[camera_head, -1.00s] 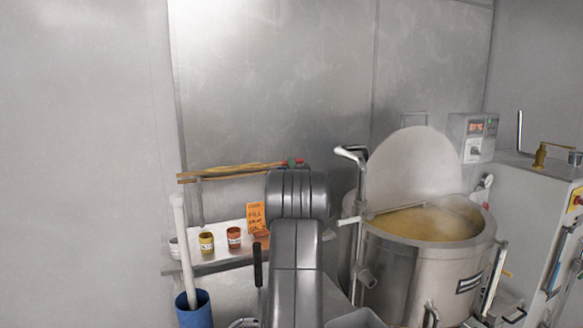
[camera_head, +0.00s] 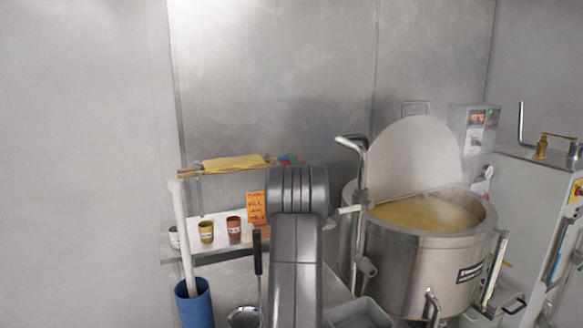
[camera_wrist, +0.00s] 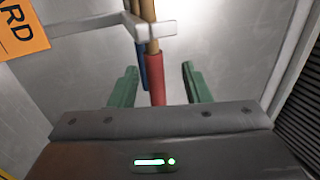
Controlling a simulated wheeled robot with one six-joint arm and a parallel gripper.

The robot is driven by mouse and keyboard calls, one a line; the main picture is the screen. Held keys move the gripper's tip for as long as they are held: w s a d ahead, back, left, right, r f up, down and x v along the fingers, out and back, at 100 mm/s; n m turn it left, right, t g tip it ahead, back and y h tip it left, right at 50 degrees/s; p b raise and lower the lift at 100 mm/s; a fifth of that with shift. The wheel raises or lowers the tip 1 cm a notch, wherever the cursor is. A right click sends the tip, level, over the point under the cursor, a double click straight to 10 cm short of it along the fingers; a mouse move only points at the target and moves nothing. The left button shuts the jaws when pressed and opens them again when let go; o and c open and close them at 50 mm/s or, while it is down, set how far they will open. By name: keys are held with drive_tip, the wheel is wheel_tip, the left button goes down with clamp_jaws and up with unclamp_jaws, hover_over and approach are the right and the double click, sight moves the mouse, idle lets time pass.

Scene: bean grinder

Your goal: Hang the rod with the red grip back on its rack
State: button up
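The rod with the red grip (camera_wrist: 156,82) shows in the wrist view, its wooden shaft running up past a white bracket (camera_wrist: 150,30). A blue-gripped rod (camera_wrist: 141,66) is close beside it on the left. My gripper (camera_wrist: 160,84) is open, with its green fingers on either side of the red grip and a gap on both sides. In the head view the red grip (camera_head: 281,158) shows small at the right end of the wall rack, just above my arm. I cannot tell whether the rod rests in the bracket.
A yellow cloth (camera_head: 235,163) lies along the rack's rods. Below are a shelf with small jars (camera_head: 234,227) and an orange sign (camera_head: 256,207). A blue bin (camera_head: 194,305) stands left. A steaming kettle (camera_head: 425,262) with raised lid stands right.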

drive_tip(key=b+v, duration=0.3)
drive_tip(key=v, duration=1)
drive_tip(key=shift+s+d, duration=0.15)
drive_tip(key=shift+s, duration=0.2)
drive_tip(key=shift+w, duration=0.1)
